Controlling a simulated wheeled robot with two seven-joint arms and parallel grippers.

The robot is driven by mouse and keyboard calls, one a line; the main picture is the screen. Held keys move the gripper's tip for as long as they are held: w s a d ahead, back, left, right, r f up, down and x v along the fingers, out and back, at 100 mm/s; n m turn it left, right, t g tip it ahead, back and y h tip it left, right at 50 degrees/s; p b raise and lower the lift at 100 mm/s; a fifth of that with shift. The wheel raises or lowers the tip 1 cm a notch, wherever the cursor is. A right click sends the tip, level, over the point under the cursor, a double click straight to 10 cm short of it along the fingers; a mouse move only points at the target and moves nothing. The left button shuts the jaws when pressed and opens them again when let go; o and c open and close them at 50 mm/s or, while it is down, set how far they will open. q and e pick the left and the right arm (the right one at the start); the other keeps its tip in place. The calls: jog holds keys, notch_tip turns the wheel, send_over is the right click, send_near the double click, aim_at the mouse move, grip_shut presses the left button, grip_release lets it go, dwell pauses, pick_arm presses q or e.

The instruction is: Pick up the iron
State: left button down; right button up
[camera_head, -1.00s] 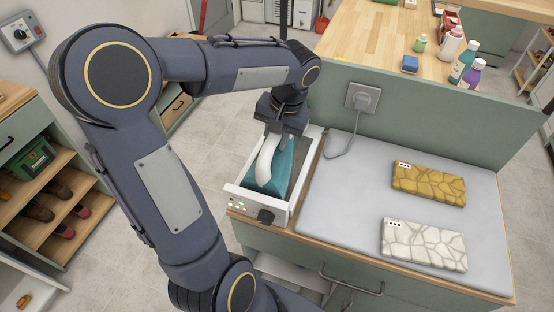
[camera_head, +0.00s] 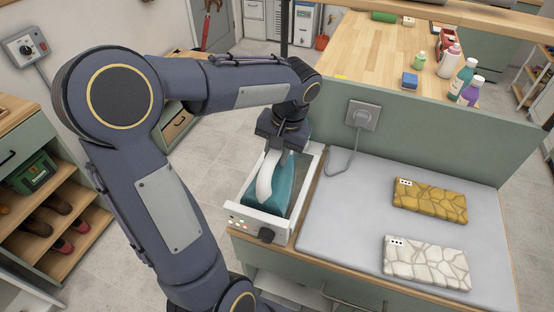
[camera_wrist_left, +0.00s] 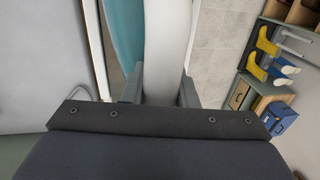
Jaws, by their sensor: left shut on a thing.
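The iron (camera_head: 288,187) has a teal body and a white curved handle (camera_head: 266,178). It sits in or just above a white open-topped holder (camera_head: 267,220) at the left end of the ironing surface; I cannot tell whether it touches the bottom. My left gripper (camera_head: 275,154) comes down from above and is shut on the handle near its far end. In the left wrist view the white handle (camera_wrist_left: 167,50) lies between the two fingers (camera_wrist_left: 160,90), with the teal body (camera_wrist_left: 127,35) beside it. My right gripper is not in view.
A green panel with a socket (camera_head: 362,115) and cable stands behind. Bottles (camera_head: 463,78) stand on the wooden counter beyond. A shoe shelf (camera_head: 50,230) is at left.

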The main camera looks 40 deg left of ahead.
pick_arm(q)
jog(key=r, duration=0.3)
jog(key=shift+s+r, duration=0.25)
jog(key=shift+r, duration=0.05)
jog(key=s+a+r+b, duration=0.2)
jog(key=s+r, duration=0.7)
jog(key=s, duration=0.4)
jog(key=shift+s, duration=0.2)
